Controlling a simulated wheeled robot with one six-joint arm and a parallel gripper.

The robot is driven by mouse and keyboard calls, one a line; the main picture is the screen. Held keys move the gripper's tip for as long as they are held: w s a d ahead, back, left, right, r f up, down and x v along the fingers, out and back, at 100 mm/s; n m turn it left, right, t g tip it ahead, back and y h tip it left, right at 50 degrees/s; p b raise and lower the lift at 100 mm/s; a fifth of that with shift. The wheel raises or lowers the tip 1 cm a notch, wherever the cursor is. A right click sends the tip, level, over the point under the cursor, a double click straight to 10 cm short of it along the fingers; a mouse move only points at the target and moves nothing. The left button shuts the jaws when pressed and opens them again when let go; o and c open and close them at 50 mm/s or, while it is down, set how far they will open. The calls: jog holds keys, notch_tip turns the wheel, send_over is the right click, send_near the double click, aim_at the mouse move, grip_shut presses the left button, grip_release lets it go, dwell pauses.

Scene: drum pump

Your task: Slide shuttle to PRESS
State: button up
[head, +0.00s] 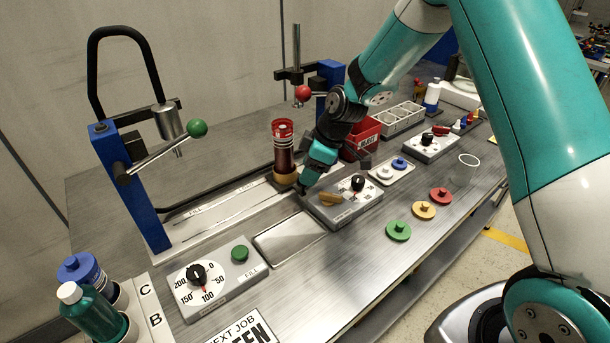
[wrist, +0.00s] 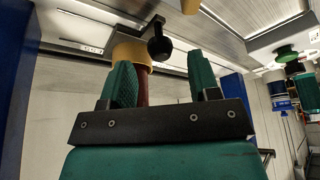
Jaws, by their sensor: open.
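The shuttle (head: 285,178) is a tan round cup on the rail, near the blue press post on the right. It carries an upright dark red drum (head: 283,150) with a red top. In the wrist view the tan cup (wrist: 130,46) shows behind one finger, with a black ball knob (wrist: 161,47) on a short stalk beside it. My gripper (wrist: 160,70) is open, and the knob appears between and just beyond its green fingertips. I cannot tell whether the fingers touch it. In the head view my gripper (head: 303,184) is low beside the shuttle's right side.
The rail (head: 225,207) runs left from the shuttle and is bare there. A grey control box (head: 342,207) with a dial and tan lever stands close right of my gripper. A red-knobbed lever (head: 303,93) is above behind; a green-knobbed lever (head: 196,128) is left.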

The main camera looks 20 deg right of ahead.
aim_at(291, 177)
jog(key=shift+x, duration=1.6)
